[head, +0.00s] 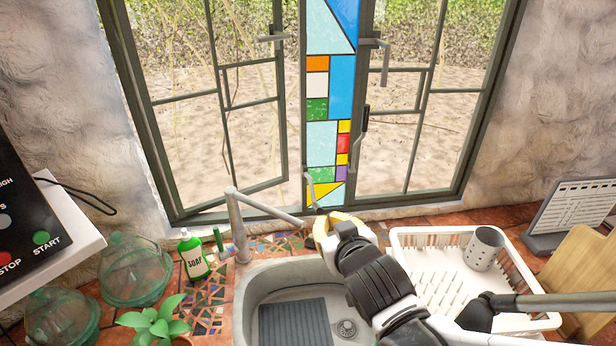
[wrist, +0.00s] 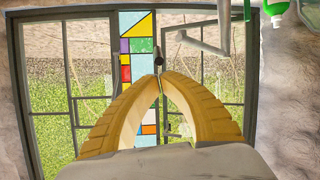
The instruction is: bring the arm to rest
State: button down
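My gripper (head: 322,232) is above the back rim of the sink in the head view, in front of the window. Its yellow ribbed fingers fill the lower middle of the wrist view, and their tips (wrist: 160,78) come together with nothing visible between them. My arm reaches in from the lower right, over the right part of the sink. The grey faucet (head: 236,215) stands to the left, and its spout reaches toward the gripper. In the wrist view, which is upside down, the faucet (wrist: 223,30) shows beyond the fingers. I cannot tell whether they touch.
A sink (head: 245,300) is below. A white dish rack (head: 415,238) with a grey cup (head: 485,248) stands right of my arm. A green soap bottle (head: 193,258), glass jars (head: 132,275) and a plant (head: 155,322) are left. The window (head: 290,110) stands behind.

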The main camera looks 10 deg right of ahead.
jog(key=s+d+f+m+g+b, duration=0.1)
jog(key=s+d+f+g+b, duration=0.2)
jog(key=s+f+b, duration=0.4)
jog(key=s+d+f+m+g+h+b, duration=0.1)
jog(key=s+d+f+g+b, duration=0.2)
jog(key=s+f+b, duration=0.4)
notch_tip(320, 180, down, 2)
jog(key=shift+d+f+m+b, duration=0.15)
jog(key=shift+d+m+b, duration=0.15)
jog(key=shift+d+b, duration=0.5)
